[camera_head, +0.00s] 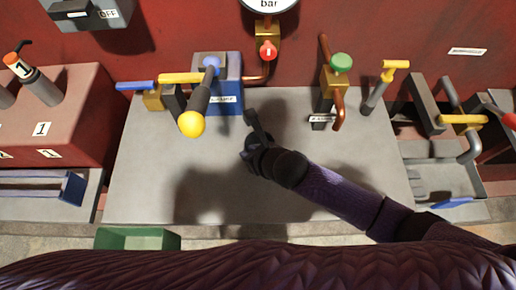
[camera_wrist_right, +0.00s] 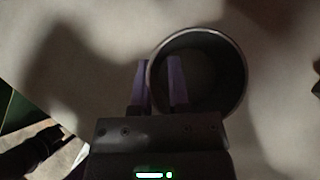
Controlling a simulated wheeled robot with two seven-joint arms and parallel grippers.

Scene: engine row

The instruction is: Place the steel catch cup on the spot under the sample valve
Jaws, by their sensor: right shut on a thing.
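The steel catch cup (camera_wrist_right: 199,111) shows in the right wrist view as a round, open, dark cup seen from above. My right gripper (camera_wrist_right: 159,88) is shut on its left wall, one finger outside and one inside. In the head view my right gripper (camera_head: 254,128) is over the middle of the grey bench top; the cup is hidden there behind gripper and wrist. A valve with a green knob (camera_head: 340,62) and a downturned copper spout (camera_head: 339,110) is to the gripper's right. A small label (camera_head: 322,118) by it is too small to read surely. My left gripper is out of view.
A blue block (camera_head: 229,72) and a lever with a yellow ball (camera_head: 191,123) stand left of the gripper. A red-knobbed valve (camera_head: 267,50) is behind it. The grey bench top (camera_head: 145,195) is clear in front. A green bin (camera_head: 137,239) is at front left.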

